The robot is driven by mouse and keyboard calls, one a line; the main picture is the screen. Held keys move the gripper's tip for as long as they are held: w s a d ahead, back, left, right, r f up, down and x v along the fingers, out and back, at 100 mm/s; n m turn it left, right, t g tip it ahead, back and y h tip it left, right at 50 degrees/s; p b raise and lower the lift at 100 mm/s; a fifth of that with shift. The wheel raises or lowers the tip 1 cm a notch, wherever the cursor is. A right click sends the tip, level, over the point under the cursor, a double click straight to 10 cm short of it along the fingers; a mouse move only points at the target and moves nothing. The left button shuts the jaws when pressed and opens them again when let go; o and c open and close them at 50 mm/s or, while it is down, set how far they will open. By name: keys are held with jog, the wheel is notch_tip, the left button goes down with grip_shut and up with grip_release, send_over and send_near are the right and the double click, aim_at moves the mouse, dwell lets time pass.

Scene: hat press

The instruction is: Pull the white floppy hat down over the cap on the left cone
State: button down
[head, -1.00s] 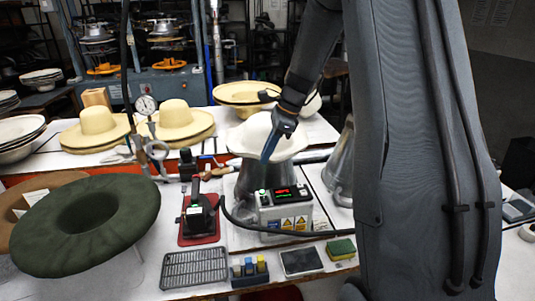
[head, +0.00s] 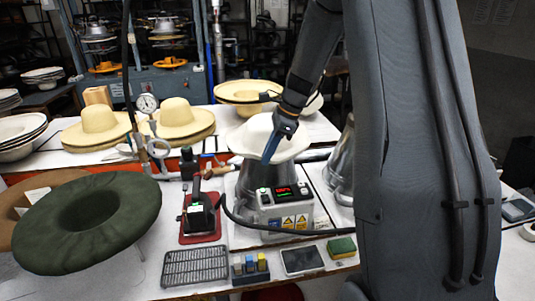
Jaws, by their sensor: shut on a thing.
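The white floppy hat (head: 250,137) sits over the top of the left metal cone (head: 252,178), its brim hanging around the cone's upper part. The cap is not visible; the hat covers the cone's top. My gripper (head: 269,157) points down at the hat's right front side, its blue finger against the white brim. It is shut on the hat's edge; the exact pinch is partly hidden by the finger.
A control box (head: 286,211) with a red display stands before the cone. A second cone (head: 341,165) is to the right, partly behind my arm. A green felt hat (head: 88,222), straw hats (head: 177,119) and a black tool on a red base (head: 200,218) lie left.

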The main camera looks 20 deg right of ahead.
dwell(0.3)
jog(key=c, duration=1.8)
grip_release()
jog(key=shift+c, duration=0.2)
jog(key=shift+r, duration=0.1)
jog(key=shift+a+p+v, duration=0.15)
jog(key=shift+p+v, duration=0.85)
jog(key=shift+v, duration=0.15)
jog(key=shift+a+p+v, duration=0.2)
jog(key=shift+p+v, duration=0.8)
jog(key=shift+v, duration=0.2)
jog(key=shift+p+v, duration=0.35)
jog(key=shift+v, duration=1)
jog(key=shift+w+a, duration=0.15)
jog(key=shift+a, duration=0.05)
jog(key=shift+a, duration=0.1)
